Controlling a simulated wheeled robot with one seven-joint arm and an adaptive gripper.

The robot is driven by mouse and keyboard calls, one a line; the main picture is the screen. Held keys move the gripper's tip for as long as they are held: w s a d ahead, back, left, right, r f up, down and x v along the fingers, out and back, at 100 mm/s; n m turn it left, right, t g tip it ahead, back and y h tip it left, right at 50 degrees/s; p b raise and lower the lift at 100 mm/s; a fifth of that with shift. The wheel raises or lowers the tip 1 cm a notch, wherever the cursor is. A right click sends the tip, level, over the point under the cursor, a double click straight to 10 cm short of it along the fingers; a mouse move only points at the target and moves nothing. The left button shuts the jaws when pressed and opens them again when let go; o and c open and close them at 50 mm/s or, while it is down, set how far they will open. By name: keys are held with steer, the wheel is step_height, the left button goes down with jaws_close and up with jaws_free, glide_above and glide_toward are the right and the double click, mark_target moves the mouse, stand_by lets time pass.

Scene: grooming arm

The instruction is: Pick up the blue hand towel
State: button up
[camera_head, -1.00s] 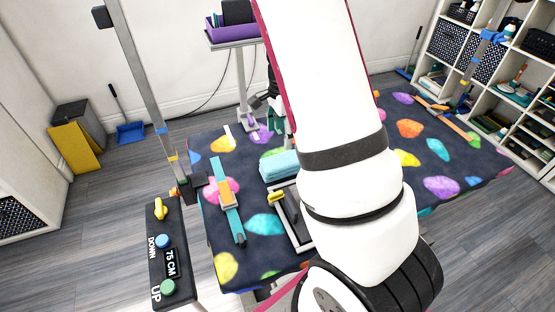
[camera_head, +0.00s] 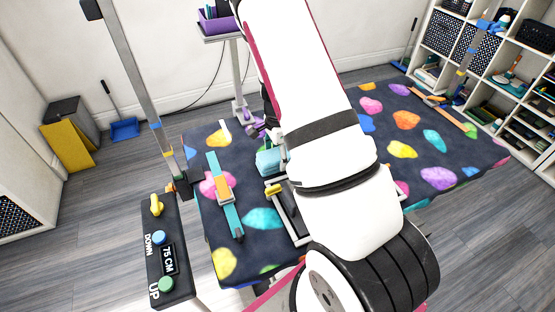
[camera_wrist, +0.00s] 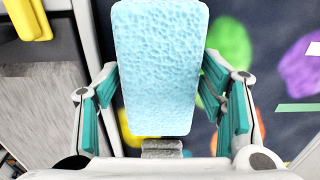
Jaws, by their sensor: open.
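The light blue hand towel (camera_head: 267,162) lies on the dark, paint-splotched grooming table (camera_head: 225,265), just behind a tray. In the wrist view the towel (camera_wrist: 158,60) is a textured, rounded block in the middle. My gripper (camera_wrist: 160,82) is open, with its teal-padded fingers on either side of the towel. A narrow gap shows beside the towel at the right; at the left the finger looks close to it. I cannot tell whether either finger touches. In the head view my arm hides part of the towel and most of my gripper.
A grey-rimmed black tray (camera_head: 297,238) with a yellow-ended tool (camera_head: 274,190) lies in front of the towel. A teal and orange strap (camera_head: 225,190) lies left of it. A metal post (camera_head: 140,90) stands at the table's left edge, near the height control panel (camera_head: 170,265).

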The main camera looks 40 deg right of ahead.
mark_target(277, 154)
steer(key=shift+f, duration=0.85)
steer(key=shift+c, duration=0.3)
steer(key=c, duration=0.9)
step_height(277, 154, up, 10)
steer(key=shift+r, duration=0.1)
